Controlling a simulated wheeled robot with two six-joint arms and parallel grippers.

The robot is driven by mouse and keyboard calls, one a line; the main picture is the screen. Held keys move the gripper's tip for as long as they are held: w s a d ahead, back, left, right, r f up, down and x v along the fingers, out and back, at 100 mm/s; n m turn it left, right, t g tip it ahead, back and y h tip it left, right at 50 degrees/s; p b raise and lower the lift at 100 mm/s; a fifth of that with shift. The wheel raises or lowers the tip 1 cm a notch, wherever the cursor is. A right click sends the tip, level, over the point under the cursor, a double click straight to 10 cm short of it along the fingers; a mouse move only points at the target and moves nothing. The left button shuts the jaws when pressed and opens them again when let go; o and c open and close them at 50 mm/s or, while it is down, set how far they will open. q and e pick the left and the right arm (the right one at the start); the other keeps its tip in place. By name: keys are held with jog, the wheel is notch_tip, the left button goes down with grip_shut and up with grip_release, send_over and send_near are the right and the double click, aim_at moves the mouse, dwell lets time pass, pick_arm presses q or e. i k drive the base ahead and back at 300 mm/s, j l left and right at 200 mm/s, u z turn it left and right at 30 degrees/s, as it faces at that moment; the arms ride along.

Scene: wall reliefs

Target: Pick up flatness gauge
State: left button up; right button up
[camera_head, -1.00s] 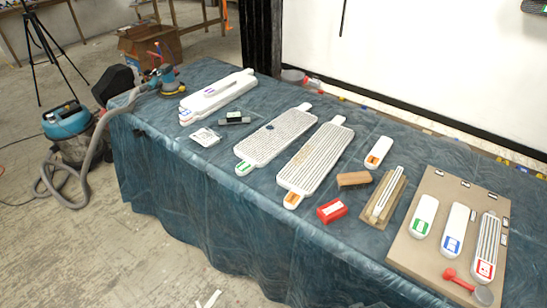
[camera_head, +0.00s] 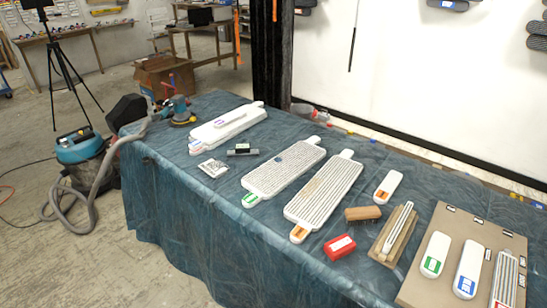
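A small dark bar with a light square on its top (camera_head: 242,150), which looks like the flatness gauge, lies on the blue-covered table (camera_head: 190,225). It sits just in front of a stack of white relief panels (camera_head: 226,124) and to the right of a small white card with a dark pattern (camera_head: 213,168). Its fine details are too small to read. Neither of my grippers is in view.
Two ribbed white panels (camera_head: 283,168) (camera_head: 324,190), a red block (camera_head: 339,247), a brown brush-like block (camera_head: 362,213) and a sample board (camera_head: 459,220) lie further right. A blue sander (camera_head: 179,110) with a hose to a vacuum (camera_head: 80,155) stands left. A black post (camera_head: 272,60) rises behind.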

aim_at(243, 148)
jog(key=i+j+z, duration=0.15)
jog(key=z, duration=0.25)
jog(key=i+j+z, duration=0.15)
jog(key=j+z, duration=0.25)
jog(key=i+j+z, duration=0.15)
jog(key=z, duration=0.25)
jog(key=j+z, duration=0.3)
jog(key=z, duration=0.15)
